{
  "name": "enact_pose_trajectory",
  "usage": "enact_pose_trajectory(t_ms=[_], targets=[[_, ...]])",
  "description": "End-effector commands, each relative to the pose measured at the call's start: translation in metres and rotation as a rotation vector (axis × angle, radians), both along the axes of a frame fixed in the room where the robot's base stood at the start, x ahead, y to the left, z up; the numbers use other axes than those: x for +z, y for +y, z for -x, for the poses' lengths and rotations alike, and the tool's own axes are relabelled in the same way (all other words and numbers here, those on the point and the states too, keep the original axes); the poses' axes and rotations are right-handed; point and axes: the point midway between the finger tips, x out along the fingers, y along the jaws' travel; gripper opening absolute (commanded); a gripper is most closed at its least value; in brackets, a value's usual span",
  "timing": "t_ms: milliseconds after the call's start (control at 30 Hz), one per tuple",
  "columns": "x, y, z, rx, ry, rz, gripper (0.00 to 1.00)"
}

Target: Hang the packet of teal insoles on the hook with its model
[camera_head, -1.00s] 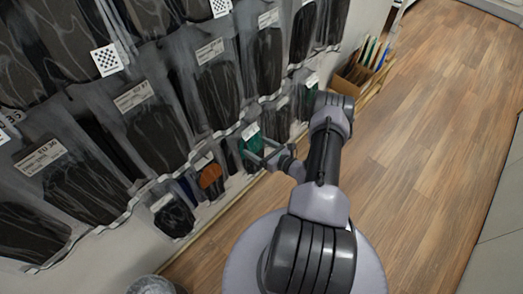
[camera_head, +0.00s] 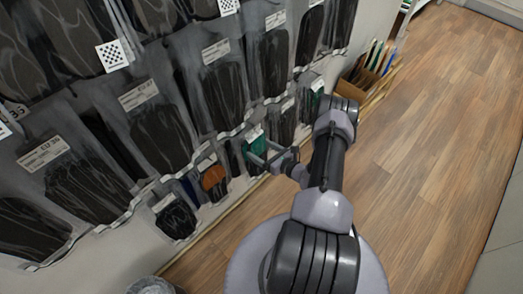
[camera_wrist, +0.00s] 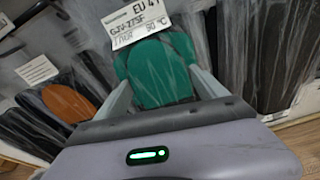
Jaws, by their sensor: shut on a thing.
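The packet of teal insoles (camera_head: 257,145) is a clear bag with a white label, in the lower row of the wall display. In the wrist view the teal packet (camera_wrist: 158,72) is upright and facing me, its label reading EU 41 and 90 °C. My gripper (camera_head: 265,156) is at the packet's lower part. In the wrist view its two fingers (camera_wrist: 162,92) are on either side of the packet, shut on it. The packet's hook and top edge are not clear.
A packet with an orange insole (camera_head: 213,178) and a dark packet (camera_head: 176,219) hang to the left. Larger dark insole packets (camera_head: 160,135) fill the rows above. A box of upright boards (camera_head: 372,68) stands by the wall at the back. Wooden floor at right is clear.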

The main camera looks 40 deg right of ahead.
Motion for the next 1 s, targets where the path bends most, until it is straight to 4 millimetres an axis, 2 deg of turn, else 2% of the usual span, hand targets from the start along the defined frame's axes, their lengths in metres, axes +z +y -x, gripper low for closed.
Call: enact_pose_trajectory(t_ms=[167, 200, 267, 500, 633, 767, 1000], targets=[[0.000, 0.000, 0.000, 0.000, 0.000, 0.000, 0.16], [0.000, 0.000, 0.000, 0.000, 0.000, 0.000, 0.89], [0.000, 0.000, 0.000, 0.000, 0.000, 0.000, 1.00], [0.000, 0.000, 0.001, 0.000, 0.000, -0.001, 1.00], [0.006, -0.002, 0.016, -0.003, 0.002, -0.002, 1.00], [0.018, -0.007, 0.053, -0.008, 0.001, -0.002, 1.00], [0.036, -0.014, 0.129, -0.008, 0.000, -0.001, 1.00]])
